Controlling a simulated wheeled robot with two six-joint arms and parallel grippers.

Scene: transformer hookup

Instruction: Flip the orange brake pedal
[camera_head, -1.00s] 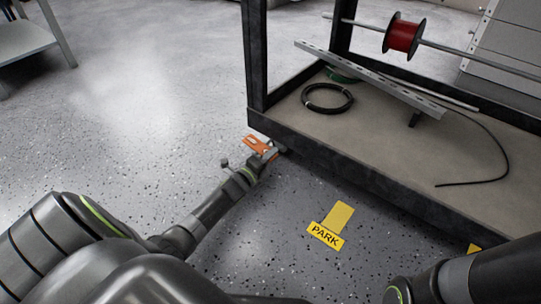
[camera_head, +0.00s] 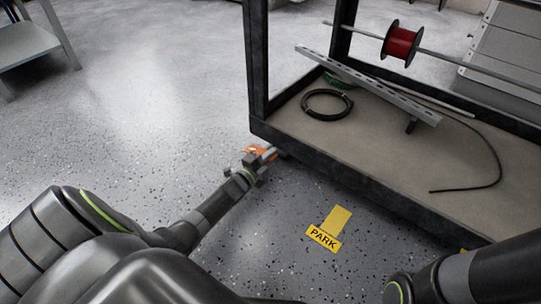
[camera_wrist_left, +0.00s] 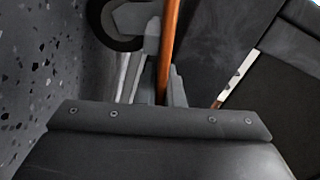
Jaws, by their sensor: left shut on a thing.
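The orange brake pedal (camera_head: 256,150) is low at the near left corner of the cart, just above the floor. In the left wrist view the pedal (camera_wrist_left: 171,40) shows edge-on as a thin orange bar running down between the fingers, with a dark caster wheel beside it. My left gripper (camera_head: 262,158) is at the pedal, shut on it; it also shows in the left wrist view (camera_wrist_left: 160,92). Part of the pedal is hidden behind the gripper. My right arm comes in at the lower right of the head view, but its gripper is out of view.
The dark-framed cart (camera_head: 340,170) stands just beyond the gripper, its post (camera_head: 257,60) rising above the pedal. On its shelf lie a black cable coil (camera_head: 327,104) and a slotted rail (camera_head: 375,88). A yellow PARK mark (camera_head: 324,238) is on the floor. The floor at left is open.

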